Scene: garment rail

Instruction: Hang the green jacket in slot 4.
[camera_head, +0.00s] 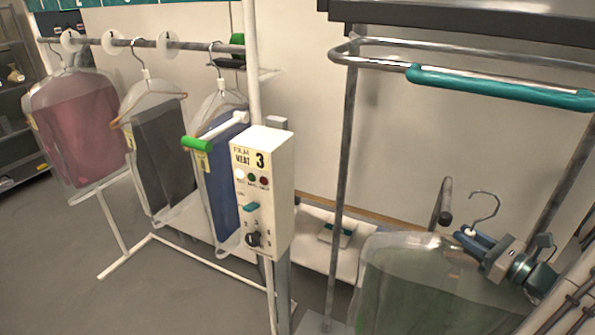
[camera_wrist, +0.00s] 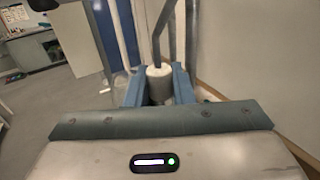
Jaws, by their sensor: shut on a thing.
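The green jacket (camera_head: 430,285) hangs in a clear bag at the lower right of the head view, its lower part cut off by the picture edge. Its hanger hook (camera_head: 487,205) rises free above my gripper (camera_head: 472,238). The gripper is shut on the hanger neck. In the wrist view the blue fingers (camera_wrist: 158,85) sit on both sides of a white collar (camera_wrist: 159,71) with a metal rod rising from it. The garment rail (camera_head: 185,46) is at the upper left, with round white dividers (camera_head: 112,42); I cannot read their numbers clearly.
Bagged red (camera_head: 80,135), dark grey (camera_head: 165,150) and blue (camera_head: 222,180) garments hang on the rail. A white control box (camera_head: 264,190) marked 3, with a green-tipped arm (camera_head: 197,144), stands before its right end. A metal frame with a teal handle (camera_head: 500,87) stands between the box and my gripper.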

